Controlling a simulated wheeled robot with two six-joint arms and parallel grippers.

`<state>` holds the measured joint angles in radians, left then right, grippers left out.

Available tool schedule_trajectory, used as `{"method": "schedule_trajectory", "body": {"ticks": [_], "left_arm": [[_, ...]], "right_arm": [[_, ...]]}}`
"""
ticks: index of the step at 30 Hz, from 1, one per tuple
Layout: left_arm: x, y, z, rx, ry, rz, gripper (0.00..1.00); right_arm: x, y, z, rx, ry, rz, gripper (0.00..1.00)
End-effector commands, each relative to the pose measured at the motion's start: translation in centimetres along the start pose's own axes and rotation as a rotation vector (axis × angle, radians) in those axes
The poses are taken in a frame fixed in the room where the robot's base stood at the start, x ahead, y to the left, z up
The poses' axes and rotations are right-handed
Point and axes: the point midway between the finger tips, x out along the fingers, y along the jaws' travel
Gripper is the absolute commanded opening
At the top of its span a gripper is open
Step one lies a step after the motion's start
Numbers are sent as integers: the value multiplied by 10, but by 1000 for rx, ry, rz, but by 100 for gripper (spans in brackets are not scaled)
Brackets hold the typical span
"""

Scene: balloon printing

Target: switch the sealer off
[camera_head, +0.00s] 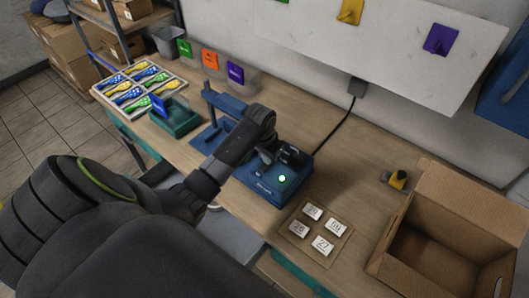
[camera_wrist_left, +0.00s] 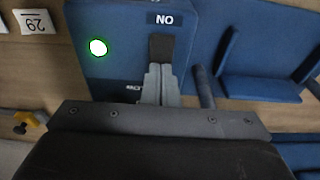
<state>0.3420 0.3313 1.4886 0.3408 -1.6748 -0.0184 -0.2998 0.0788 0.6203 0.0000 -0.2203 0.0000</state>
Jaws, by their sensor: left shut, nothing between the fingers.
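The blue sealer (camera_head: 262,186) sits on the wooden bench in the middle of the head view. Its round light (camera_head: 282,179) glows green, and it also shows in the left wrist view (camera_wrist_left: 98,47). In the left wrist view a dark switch (camera_wrist_left: 161,46) stands beside a label (camera_wrist_left: 165,19) reading "ON", seen upside down. My left gripper (camera_wrist_left: 160,69) is shut and empty, its fingertips at the near end of the switch; I cannot tell whether they touch it. In the head view my left arm reaches over the sealer and hides part of it. My right gripper is not in view.
An open cardboard box (camera_head: 400,240) stands at the right. Several numbered tiles lie on a brown mat (camera_head: 302,246) in front of the sealer. A black and yellow tool (camera_head: 396,179) lies near the box. A balloon tray (camera_head: 98,92) and green holder (camera_head: 174,122) are at the left.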

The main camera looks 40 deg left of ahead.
Motion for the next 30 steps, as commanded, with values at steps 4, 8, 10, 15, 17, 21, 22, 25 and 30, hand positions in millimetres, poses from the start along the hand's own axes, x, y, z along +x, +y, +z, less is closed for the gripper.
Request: {"method": "schedule_trajectory", "body": {"ticks": [4,8,10,15,17,21,22,25,30], "left_arm": [[3,0,1,0,-1,0,0],[4,0,1,0,-2,0,0],[3,0,1,0,-2,1,0],[-11,0,-1,0,-1,0,0],[-16,0,-2,0,0,0,0],[-25,0,-4,1,2,-1,0],[-27,0,-4,1,1,-1,0],[-35,0,-6,1,3,-1,0],[-48,0,-8,0,2,-1,0]], "right_arm": [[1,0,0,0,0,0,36],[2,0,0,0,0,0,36],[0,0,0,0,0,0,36],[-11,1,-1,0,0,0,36],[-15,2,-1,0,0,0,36],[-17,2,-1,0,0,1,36],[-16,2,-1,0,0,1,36],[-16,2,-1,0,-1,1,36],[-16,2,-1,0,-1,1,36]]}}
